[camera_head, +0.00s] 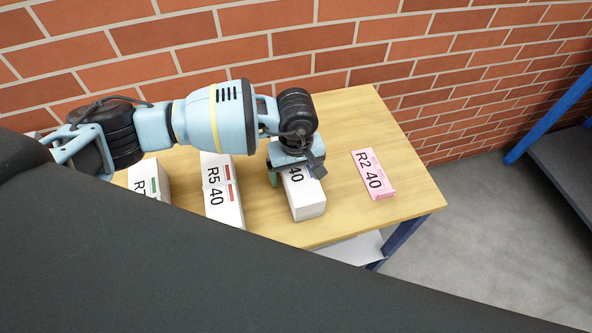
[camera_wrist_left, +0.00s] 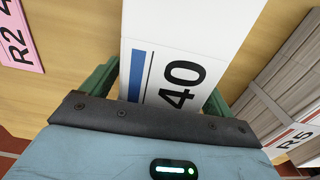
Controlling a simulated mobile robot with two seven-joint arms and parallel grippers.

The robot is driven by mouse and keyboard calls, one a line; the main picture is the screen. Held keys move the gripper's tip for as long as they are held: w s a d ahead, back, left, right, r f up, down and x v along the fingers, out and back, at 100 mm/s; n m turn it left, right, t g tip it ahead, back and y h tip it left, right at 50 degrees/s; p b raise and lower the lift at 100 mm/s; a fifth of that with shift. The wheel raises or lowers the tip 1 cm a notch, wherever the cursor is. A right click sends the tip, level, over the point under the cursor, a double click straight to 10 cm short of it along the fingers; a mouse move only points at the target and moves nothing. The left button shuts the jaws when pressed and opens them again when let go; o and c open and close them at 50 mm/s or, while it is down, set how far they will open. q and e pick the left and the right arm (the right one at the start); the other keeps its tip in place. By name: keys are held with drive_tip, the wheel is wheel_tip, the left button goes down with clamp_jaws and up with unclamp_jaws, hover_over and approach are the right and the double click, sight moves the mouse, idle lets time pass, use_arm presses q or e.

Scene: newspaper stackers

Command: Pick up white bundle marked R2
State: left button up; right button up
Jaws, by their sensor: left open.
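A white bundle (camera_head: 308,204) lies on the wooden table under my left gripper. Its label shows "40", and a blue stripe shows beside it in the left wrist view (camera_wrist_left: 185,30); the rest of the label is hidden by the gripper. My left gripper (camera_head: 296,172) is open, with its green fingers on either side of the bundle's end. I cannot tell whether they touch it. A thin pink bundle (camera_head: 373,174) marked "R2 40" lies to the right, apart from the gripper. My right gripper is not in view.
The table (camera_head: 400,208) also holds a white bundle marked "R5 40" (camera_head: 222,190) with red stripes and a partly hidden bundle with a green stripe (camera_head: 149,181) at left. A brick wall (camera_head: 420,55) stands behind. A blue-framed dark shelf (camera_head: 565,165) is at right.

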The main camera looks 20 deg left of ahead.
use_arm(q)
drive_tip(key=c, duration=1.6)
drive_tip(key=shift+r, duration=0.15)
drive_tip(key=shift+c, duration=1.2)
drive_tip(key=shift+w+r, duration=0.1)
drive_tip(key=shift+r, duration=1.25)
drive_tip(key=s+d, duration=0.1)
drive_tip(key=s, duration=0.4)
drive_tip(key=s+d+r, duration=0.1)
drive_tip(key=s, duration=0.4)
drive_tip(key=s+d+r+b, duration=0.1)
drive_tip(key=s+d, duration=0.1)
drive_tip(key=s, duration=0.3)
drive_tip(key=shift+s+r, duration=0.15)
drive_tip(key=shift+s, duration=0.2)
